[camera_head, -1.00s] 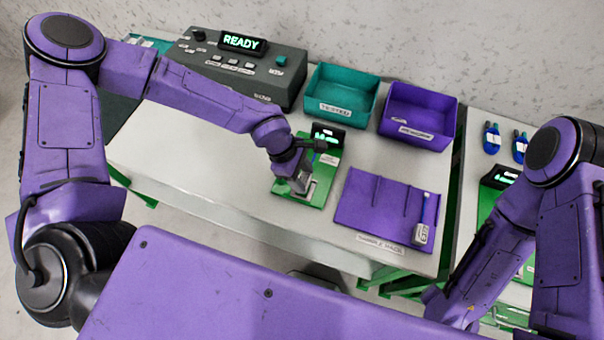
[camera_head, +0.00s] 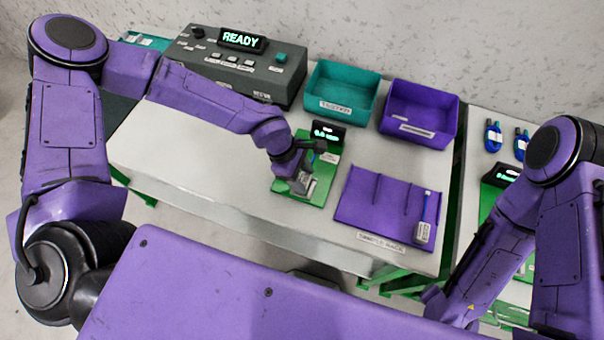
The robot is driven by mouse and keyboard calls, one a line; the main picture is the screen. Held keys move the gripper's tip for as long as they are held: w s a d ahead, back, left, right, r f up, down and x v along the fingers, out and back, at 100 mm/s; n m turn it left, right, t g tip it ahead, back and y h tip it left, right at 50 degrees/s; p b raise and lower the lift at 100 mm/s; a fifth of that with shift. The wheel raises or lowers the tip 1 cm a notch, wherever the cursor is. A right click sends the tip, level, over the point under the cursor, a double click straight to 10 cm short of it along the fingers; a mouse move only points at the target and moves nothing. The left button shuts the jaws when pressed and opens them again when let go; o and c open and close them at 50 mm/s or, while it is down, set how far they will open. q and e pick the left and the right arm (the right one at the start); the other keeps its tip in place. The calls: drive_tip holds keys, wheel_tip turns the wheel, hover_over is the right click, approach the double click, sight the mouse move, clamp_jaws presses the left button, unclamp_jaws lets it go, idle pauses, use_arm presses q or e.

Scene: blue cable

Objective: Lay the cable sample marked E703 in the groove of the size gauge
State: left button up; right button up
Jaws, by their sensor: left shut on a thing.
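My left gripper (camera_head: 300,187) is over the green size gauge (camera_head: 326,181), pointing down. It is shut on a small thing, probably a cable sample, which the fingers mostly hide. The gauge has a small black display (camera_head: 327,133) with green characters too small to read surely. The groove is hidden by the gripper, so I cannot tell whether the held thing lies in it. Another cable sample (camera_head: 424,224), blue with a white tag, lies at the right of the purple sample rack (camera_head: 370,205); its marking is unreadable. My right gripper is not in view, only its arm at the right.
A teal bin labelled TESTED (camera_head: 341,108) and a purple bin (camera_head: 420,131) stand behind the gauge. A dark grey tester (camera_head: 270,85) showing READY is at the back left. The white table (camera_head: 190,150) is clear at left.

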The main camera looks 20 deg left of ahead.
use_arm(q)
drive_tip(key=shift+f+b, duration=0.4)
drive_tip(key=shift+f, duration=0.3)
idle(0.3)
drive_tip(key=o, duration=1.1)
drive_tip(key=shift+o, duration=0.2)
wheel_tip(320, 180, up, 8)
drive_tip(key=p, duration=0.8)
drive_tip(key=shift+r, duration=0.1)
